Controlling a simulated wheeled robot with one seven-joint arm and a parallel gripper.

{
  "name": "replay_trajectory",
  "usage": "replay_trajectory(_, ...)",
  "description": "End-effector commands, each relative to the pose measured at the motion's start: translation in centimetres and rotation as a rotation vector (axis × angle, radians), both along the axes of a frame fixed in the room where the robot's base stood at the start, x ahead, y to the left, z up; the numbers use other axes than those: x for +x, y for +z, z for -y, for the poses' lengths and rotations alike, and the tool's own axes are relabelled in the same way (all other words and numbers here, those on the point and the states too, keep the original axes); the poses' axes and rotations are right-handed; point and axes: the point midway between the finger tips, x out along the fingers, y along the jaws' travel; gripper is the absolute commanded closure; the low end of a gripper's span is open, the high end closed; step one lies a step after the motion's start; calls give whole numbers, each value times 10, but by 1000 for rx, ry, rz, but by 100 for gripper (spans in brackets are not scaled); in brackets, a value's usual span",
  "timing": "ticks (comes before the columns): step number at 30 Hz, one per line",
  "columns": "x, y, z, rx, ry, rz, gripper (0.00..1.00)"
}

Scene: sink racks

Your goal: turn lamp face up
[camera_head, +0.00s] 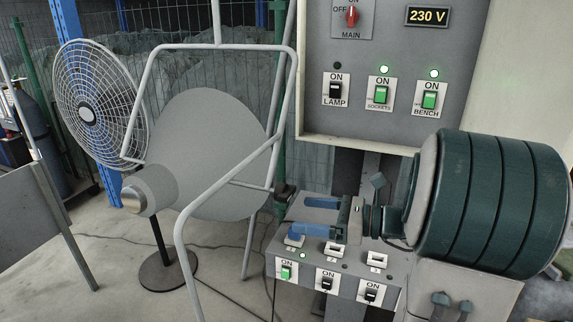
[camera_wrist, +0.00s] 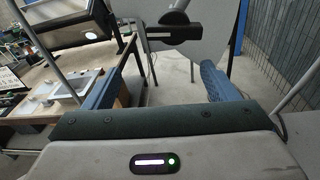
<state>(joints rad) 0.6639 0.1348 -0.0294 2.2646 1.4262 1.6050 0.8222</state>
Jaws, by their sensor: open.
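A large grey disc (camera_head: 205,150) with a rounded grey housing (camera_head: 150,190) stands inside a bent grey tube frame in the head view; it looks like the lamp, but I cannot be sure. The wrist view shows part of a grey disc (camera_wrist: 190,62) with a black bar (camera_wrist: 172,36) in front of it. My gripper (camera_head: 297,218) has its two blue fingers spread and points left, apart from the disc. It shows in the wrist view (camera_wrist: 162,72) with nothing between the fingers.
A caged fan (camera_head: 98,95) stands behind at left. A wall panel (camera_head: 392,70) has a LAMP switch (camera_head: 336,89) with a dark indicator. A switch box (camera_head: 325,275) lies below my gripper. A wooden bench (camera_wrist: 60,95) is at left in the wrist view.

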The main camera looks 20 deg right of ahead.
Motion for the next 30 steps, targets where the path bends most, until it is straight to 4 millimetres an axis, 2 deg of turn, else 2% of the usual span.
replay_trajectory(1,3,17,7,30,-24,-1,20)
replay_trajectory(5,7,30,18,80,-60,-1,20)
replay_trajectory(8,11,32,17,93,-67,0,20)
replay_trajectory(21,47,32,-33,93,-65,-1,20)
replay_trajectory(30,52,31,-40,92,-68,1,20)
